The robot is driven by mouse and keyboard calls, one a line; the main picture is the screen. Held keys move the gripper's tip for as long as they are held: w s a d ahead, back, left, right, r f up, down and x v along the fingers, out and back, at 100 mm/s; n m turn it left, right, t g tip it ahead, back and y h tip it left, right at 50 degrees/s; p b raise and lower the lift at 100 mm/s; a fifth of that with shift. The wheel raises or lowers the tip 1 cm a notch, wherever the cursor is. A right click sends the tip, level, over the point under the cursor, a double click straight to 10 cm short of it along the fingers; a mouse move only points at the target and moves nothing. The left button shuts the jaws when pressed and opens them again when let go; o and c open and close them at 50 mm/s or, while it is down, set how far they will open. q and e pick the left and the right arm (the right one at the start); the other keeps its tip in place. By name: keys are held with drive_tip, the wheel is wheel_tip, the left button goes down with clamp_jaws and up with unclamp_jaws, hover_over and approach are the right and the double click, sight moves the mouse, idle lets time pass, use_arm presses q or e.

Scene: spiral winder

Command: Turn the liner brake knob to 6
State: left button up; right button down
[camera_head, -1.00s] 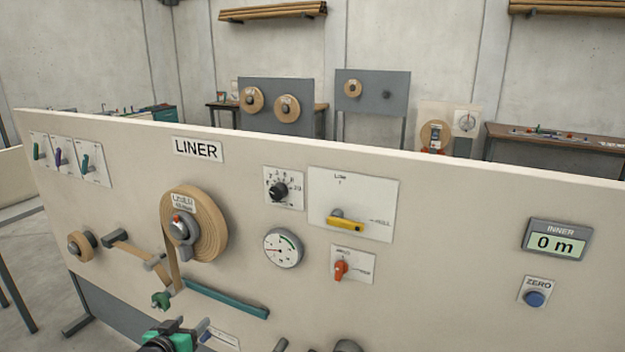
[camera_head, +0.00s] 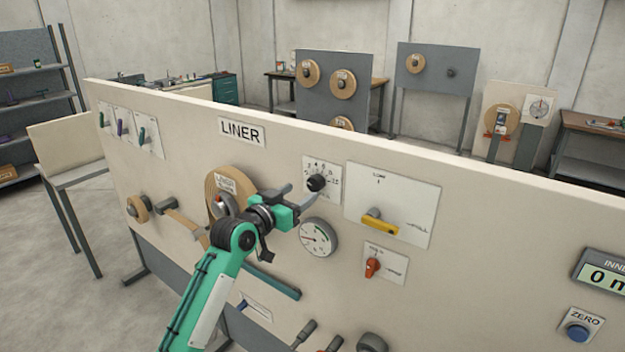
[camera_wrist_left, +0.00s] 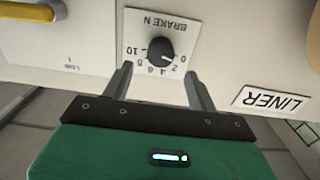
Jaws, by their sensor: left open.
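The black brake knob (camera_head: 316,183) sits on a white plate with a numbered dial, right of the LINER label on the beige panel. The wrist view shows the knob (camera_wrist_left: 160,50) upside down, with numbers from 0 to 10 around it. Its pale mark seems to face the 0 side, but it is small. My left gripper (camera_head: 301,194) is open and empty just in front of the dial. In the wrist view its fingertips (camera_wrist_left: 157,72) stand either side of the knob's line, a little short of it. I cannot tell any contact. My right gripper is not in view.
A round gauge (camera_head: 318,237) sits just below the dial. A yellow lever (camera_head: 379,222) is to the right and a red switch (camera_head: 372,267) below that. The liner roll (camera_head: 214,184) is partly behind my left gripper.

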sight(312, 185)
use_arm(q)
drive_tip(key=shift+p+x, duration=0.9)
drive_tip(key=shift+x, duration=2.2)
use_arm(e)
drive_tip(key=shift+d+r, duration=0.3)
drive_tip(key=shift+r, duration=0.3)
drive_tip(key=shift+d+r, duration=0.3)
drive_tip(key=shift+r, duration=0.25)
use_arm(q)
drive_tip(key=c, duration=1)
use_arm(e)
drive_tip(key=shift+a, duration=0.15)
use_arm(q)
drive_tip(key=shift+f, duration=0.1)
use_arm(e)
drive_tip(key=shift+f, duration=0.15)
